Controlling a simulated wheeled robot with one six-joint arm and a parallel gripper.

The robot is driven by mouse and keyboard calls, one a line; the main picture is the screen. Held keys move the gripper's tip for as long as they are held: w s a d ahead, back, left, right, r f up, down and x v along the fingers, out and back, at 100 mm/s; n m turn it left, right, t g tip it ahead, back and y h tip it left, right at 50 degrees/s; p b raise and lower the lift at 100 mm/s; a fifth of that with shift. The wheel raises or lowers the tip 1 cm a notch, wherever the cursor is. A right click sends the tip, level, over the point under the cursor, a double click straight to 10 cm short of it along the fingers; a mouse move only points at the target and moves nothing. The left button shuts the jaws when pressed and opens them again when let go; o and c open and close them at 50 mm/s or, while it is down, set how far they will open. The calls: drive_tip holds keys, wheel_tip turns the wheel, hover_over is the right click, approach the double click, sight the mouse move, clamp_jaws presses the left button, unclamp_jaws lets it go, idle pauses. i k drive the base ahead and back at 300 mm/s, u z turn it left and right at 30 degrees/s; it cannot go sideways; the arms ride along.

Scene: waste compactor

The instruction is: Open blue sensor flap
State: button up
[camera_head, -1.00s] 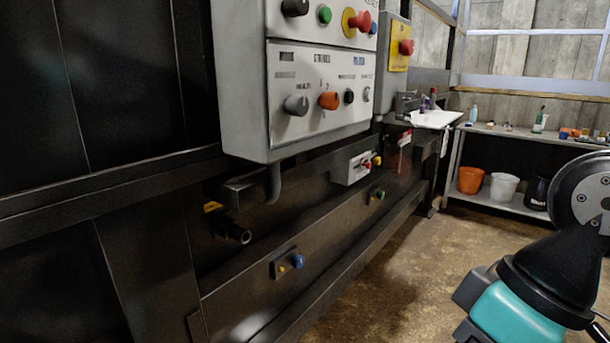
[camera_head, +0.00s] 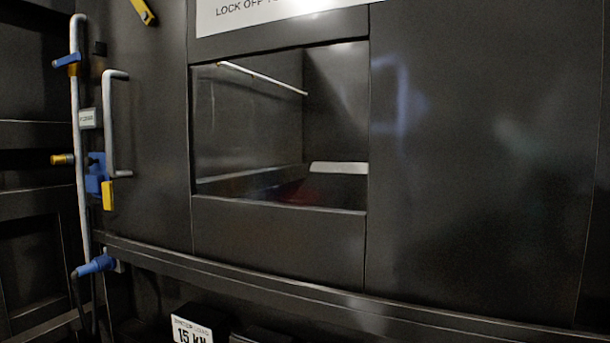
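I cannot pick out a blue sensor flap for certain. Several small blue parts show at the left of the head view. A blue lever (camera_head: 67,60) sits high on a pale vertical pipe (camera_head: 80,140). A blue block (camera_head: 96,180) sits beside a grey door handle (camera_head: 108,120), with a yellow tab (camera_head: 108,196) just below it. A blue valve-like piece (camera_head: 96,265) is at the pipe's lower end. My gripper is not in view.
A dark machine wall (camera_head: 480,170) fills most of the view. It has a rectangular opening with a lower sill (camera_head: 280,206). A dark ledge (camera_head: 240,280) runs below. A white label marked 15 kW (camera_head: 192,330) is at the bottom. No floor is clearly visible.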

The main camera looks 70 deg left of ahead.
sight(97, 161)
drive_tip(key=u, duration=3.3)
drive_tip(key=k, duration=0.5)
drive_tip(key=u, duration=1.1)
drive_tip(key=i, duration=0.7)
drive_tip(key=u, duration=0.65)
drive_tip(key=i, duration=1.45)
drive_tip(key=z, duration=1.25)
drive_tip(key=i, duration=0.5)
drive_tip(key=z, duration=0.5)
